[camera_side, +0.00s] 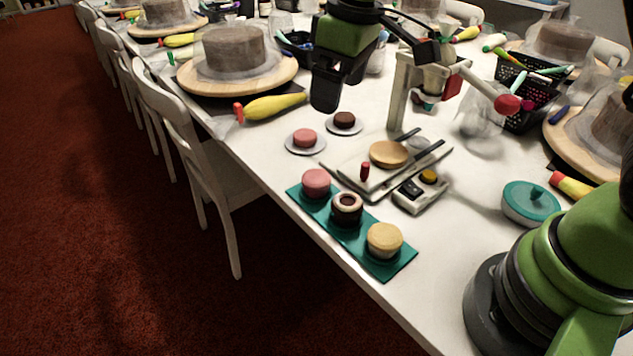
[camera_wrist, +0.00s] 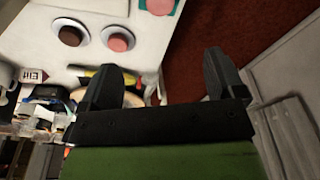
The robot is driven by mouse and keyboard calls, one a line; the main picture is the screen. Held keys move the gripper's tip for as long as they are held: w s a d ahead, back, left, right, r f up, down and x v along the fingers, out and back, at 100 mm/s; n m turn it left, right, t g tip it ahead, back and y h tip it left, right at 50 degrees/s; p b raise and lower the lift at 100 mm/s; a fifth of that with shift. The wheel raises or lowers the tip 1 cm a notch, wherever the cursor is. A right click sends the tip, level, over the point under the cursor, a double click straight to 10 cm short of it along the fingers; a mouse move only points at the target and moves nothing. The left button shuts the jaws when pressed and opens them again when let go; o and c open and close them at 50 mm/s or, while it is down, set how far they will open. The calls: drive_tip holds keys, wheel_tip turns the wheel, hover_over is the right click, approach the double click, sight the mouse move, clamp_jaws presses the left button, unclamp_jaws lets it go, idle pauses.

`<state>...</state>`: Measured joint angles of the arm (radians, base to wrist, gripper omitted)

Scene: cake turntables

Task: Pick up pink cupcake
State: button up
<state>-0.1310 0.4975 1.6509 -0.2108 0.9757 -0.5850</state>
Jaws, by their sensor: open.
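The pink cupcake (camera_side: 316,182) stands on the far left end of a teal tray (camera_side: 330,220), beside a dark-topped cupcake (camera_side: 347,207) and a yellow cupcake (camera_side: 384,240). In the wrist view a pink cupcake (camera_wrist: 160,4) is cut off at the top edge, on the tray's teal corner (camera_wrist: 190,4). My gripper (camera_side: 325,97) hangs above the table, behind the tray and small plates in the side view. In the wrist view its two black fingers (camera_wrist: 162,80) are spread apart with nothing between them.
A flat pink cake (camera_side: 305,138) and a dark cake (camera_side: 344,120) sit on small plates between gripper and tray. A board with a yellow disc (camera_side: 388,154), a small scale (camera_side: 421,190) and a press (camera_side: 400,90) stand to the right. A yellow piping bag (camera_side: 275,107) lies left.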

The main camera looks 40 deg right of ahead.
drive_tip(key=w+f+n, duration=0.1)
drive_tip(key=f, duration=0.2)
drive_tip(key=w+a+f+n+g, duration=0.1)
drive_tip(key=f, duration=0.2)
drive_tip(key=w+f+n, duration=0.1)
drive_tip(key=f, duration=0.2)
drive_tip(key=shift+a+f+h, duration=0.15)
drive_tip(key=shift+f+h, duration=0.1)
drive_tip(key=shift+h, duration=0.05)
hover_over(316, 176)
drive_tip(key=shift+g, duration=0.3)
drive_tip(key=f, duration=0.4)
drive_tip(key=shift+s+f, duration=0.2)
drive_tip(key=shift+f, duration=0.05)
drive_tip(key=f, duration=0.6)
drive_tip(key=shift+w, duration=0.2)
drive_tip(key=c, duration=1)
